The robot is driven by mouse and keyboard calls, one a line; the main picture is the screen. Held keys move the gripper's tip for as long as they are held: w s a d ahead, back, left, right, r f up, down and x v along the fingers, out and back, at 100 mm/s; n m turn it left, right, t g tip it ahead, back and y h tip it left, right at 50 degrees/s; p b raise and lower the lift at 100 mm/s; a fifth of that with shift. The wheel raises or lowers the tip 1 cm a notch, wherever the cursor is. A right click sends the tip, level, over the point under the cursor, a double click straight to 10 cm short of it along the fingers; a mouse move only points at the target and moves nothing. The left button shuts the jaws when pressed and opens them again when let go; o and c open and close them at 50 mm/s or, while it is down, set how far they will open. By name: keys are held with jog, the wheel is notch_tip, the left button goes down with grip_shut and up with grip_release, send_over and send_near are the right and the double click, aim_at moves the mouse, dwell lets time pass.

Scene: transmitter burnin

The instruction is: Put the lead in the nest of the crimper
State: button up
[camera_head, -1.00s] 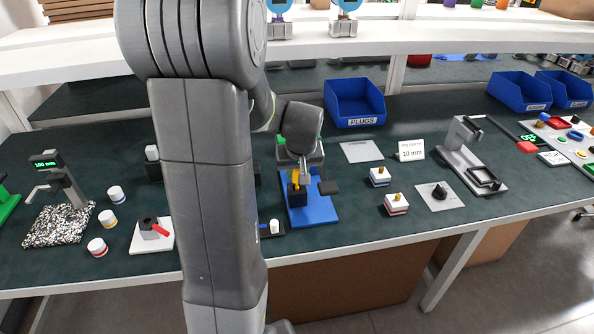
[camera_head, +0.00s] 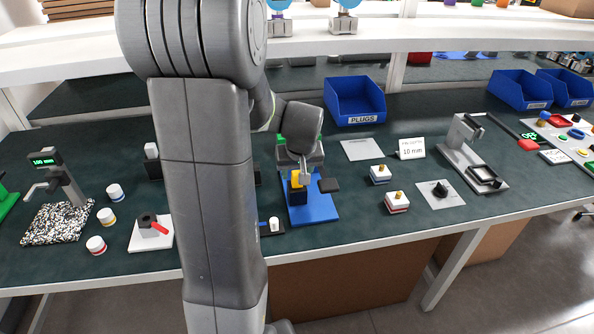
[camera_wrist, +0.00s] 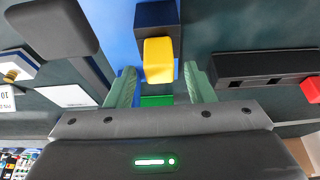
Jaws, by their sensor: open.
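The crimper stands on a blue base (camera_head: 318,211), with a dark block (camera_wrist: 156,17) and a lever ending in a black grip (camera_head: 329,185). A yellow piece (camera_head: 296,180), which I take to be the lead's end, sits upright at the dark block. In the wrist view the yellow piece (camera_wrist: 158,60) shows against that block, between my fingers. My gripper (camera_wrist: 160,85) is open, with a gap on each side of the yellow piece. In the head view my gripper (camera_head: 304,170) is just above and behind it. The nest itself and how deep the yellow piece sits are hidden.
The lever's black grip (camera_wrist: 50,30) is close to my gripper at the left of the wrist view. A black bar (camera_wrist: 265,68) lies at the right. A blue PLUGS bin (camera_head: 354,100) stands behind. Small white blocks (camera_head: 380,175) stand right of the crimper.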

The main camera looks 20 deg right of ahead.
jog(key=p+v, duration=0.1)
jog(key=v, duration=1.2)
